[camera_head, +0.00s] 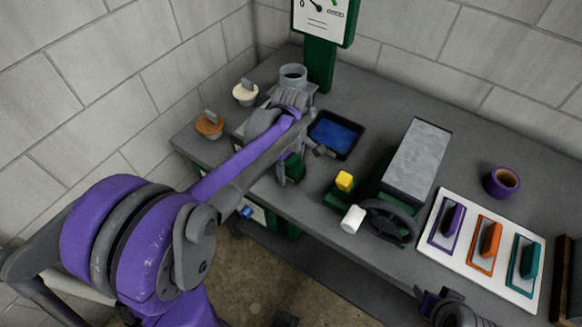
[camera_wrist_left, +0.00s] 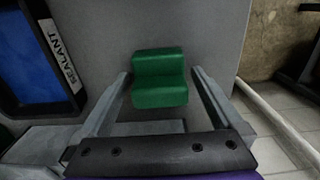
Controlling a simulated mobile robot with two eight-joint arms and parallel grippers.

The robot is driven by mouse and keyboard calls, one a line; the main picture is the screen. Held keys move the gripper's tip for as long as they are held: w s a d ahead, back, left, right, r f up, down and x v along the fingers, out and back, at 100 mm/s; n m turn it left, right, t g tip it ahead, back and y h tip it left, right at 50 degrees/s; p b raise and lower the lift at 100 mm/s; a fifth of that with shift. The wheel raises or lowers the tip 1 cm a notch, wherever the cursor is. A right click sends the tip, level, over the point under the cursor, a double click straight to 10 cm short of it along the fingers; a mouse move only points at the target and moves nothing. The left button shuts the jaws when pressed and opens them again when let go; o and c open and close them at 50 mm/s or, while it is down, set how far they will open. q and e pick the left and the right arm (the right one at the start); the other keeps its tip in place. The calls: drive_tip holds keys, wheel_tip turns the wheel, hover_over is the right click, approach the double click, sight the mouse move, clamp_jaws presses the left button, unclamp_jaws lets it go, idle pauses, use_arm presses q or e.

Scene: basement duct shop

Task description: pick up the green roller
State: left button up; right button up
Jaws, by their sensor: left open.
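The green roller (camera_wrist_left: 160,78) shows in the left wrist view as a green piece with two rounded steps, lying on the grey bench top. In the head view it is a small green patch (camera_head: 294,168) near the bench's front edge, partly hidden by my left gripper. My left gripper (camera_wrist_left: 160,73) is open, with one finger on each side of the roller and gaps visible between. In the head view my left gripper (camera_head: 298,162) points down at the bench. Part of my right arm shows at the bottom right; its fingers cannot be made out.
A black tray of blue sealant (camera_head: 335,135) lies close beside the roller. A white board (camera_head: 457,268) with coloured handles lies further right.

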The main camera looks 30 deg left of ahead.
use_arm(q)
drive_tip(key=shift+f, duration=0.25)
drive_tip(key=c, duration=1.5)
drive_tip(key=shift+o, duration=0.2)
drive_tip(key=shift+r, duration=0.1)
wheel_tip(320, 180, up, 10)
drive_tip(key=shift+f+p, duration=0.1)
drive_tip(key=shift+p, duration=0.25)
